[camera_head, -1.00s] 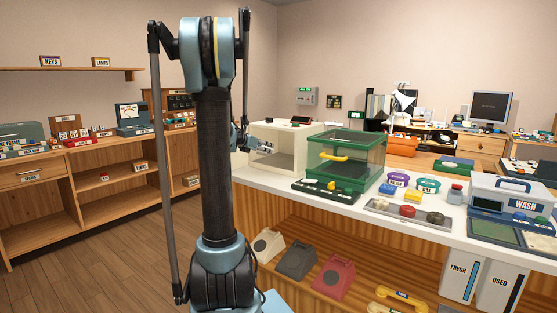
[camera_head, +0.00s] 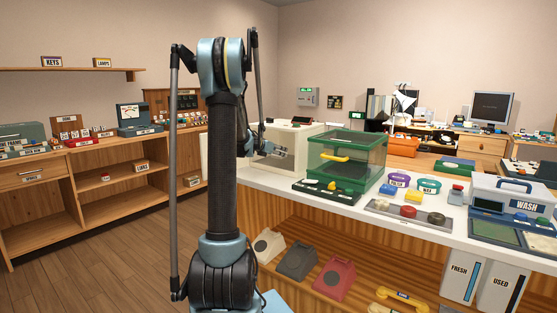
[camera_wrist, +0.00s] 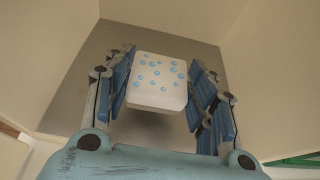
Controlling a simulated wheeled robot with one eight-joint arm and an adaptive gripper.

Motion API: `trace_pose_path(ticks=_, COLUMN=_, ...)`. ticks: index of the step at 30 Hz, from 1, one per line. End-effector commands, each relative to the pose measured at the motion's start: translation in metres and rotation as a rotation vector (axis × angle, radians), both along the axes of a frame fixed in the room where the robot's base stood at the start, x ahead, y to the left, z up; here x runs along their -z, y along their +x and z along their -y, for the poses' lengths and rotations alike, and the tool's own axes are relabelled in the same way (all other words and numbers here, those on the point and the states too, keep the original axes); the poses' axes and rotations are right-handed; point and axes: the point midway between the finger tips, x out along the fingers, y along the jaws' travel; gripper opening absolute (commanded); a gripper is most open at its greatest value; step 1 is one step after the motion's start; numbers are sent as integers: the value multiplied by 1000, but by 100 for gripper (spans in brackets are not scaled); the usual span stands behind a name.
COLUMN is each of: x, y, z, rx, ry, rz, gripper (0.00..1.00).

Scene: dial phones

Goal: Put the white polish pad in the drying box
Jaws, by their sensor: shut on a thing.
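My gripper (camera_wrist: 161,92) is shut on a white pad with blue dots (camera_wrist: 159,80), held between its two blue-padded fingers in the wrist view. In the head view, my gripper (camera_head: 276,151) is at the open front of a cream box (camera_head: 301,150), left of the green glass case. The wrist view shows the pad inside the box, with cream walls (camera_wrist: 262,75) on both sides and a grey-brown surface behind. I cannot tell whether the pad touches that surface. In the head view the pad is too small to make out.
A green glass case with a yellow handle (camera_head: 335,157) stands just right of the cream box. A dark green tray (camera_head: 322,190) lies in front of it. Coloured pads on a tray (camera_head: 412,215) and a WASH unit (camera_head: 515,200) are farther right on the white counter.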

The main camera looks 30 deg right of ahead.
Motion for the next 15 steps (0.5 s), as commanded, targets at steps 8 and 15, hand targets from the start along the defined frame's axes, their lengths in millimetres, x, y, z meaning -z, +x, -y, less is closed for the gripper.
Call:
trace_pose_path(ticks=8, x=30, y=1, z=4, rx=1, ry=0, rz=1, gripper=23)
trace_pose_path(ticks=15, x=31, y=1, z=4, rx=1, ry=0, rz=1, gripper=23)
